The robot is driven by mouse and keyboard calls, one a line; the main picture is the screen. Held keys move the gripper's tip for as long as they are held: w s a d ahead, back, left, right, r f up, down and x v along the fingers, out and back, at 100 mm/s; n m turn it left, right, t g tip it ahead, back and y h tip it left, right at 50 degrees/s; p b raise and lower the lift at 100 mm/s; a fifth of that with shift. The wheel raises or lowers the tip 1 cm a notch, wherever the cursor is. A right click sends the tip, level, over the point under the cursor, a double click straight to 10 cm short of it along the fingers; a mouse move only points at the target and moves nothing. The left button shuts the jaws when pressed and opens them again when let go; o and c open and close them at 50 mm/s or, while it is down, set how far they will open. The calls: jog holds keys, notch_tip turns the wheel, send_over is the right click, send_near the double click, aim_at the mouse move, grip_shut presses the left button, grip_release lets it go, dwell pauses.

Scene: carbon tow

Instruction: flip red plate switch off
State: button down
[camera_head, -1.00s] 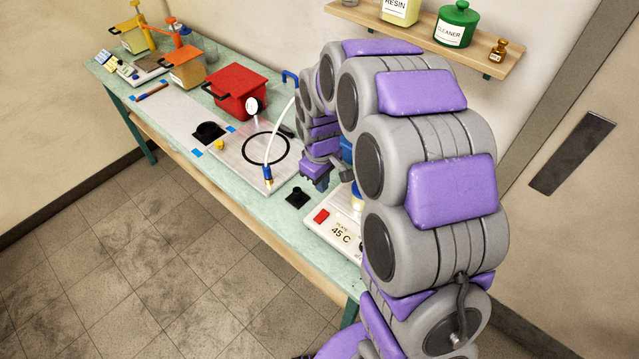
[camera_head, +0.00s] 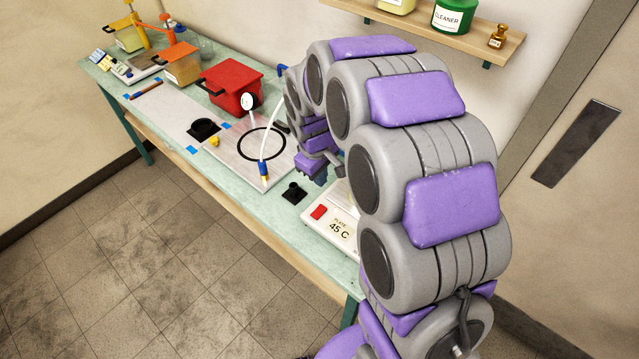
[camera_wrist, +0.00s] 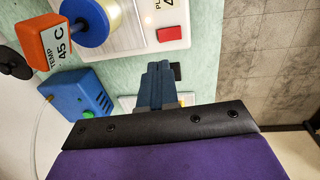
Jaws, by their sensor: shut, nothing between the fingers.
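The red switch (camera_head: 319,212) is on the front left of the white hot plate (camera_head: 340,236), whose label reads PLATE 45 C. In the wrist view the red switch (camera_wrist: 170,34) lies just beyond my fingertips, with a gap between. A small lit light (camera_wrist: 148,20) shows beside it. My gripper (camera_wrist: 160,70) has its dark blue fingers together with nothing between them. In the head view my gripper (camera_head: 320,174) hangs over the bench behind the switch, and my arm hides much of the hot plate. I cannot tell the switch's tilt.
A black fitting (camera_head: 293,192) sits near the bench edge. A red container (camera_head: 232,87) stands farther back.

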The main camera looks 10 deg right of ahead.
jog(key=b, duration=0.2)
send_near(323, 208)
jog(key=shift+w+a+f, duration=0.1)
jog(key=shift+a+f, duration=0.45)
jog(key=shift+f, duration=0.2)
jog(key=f, duration=0.1)
jog(key=d+f+b, duration=0.1)
jog(key=f, duration=0.3)
jog(key=shift+w+d+f, duration=0.2)
jog(key=shift+d+f, duration=0.05)
jog(key=shift+d, duration=0.1)
jog(key=shift+s+a+r, duration=0.1)
jog(key=shift+a, duration=0.45)
jog(key=shift+s+a+r, duration=0.15)
jog(key=shift+s+a, duration=0.15)
jog(key=shift+s, duration=0.1)
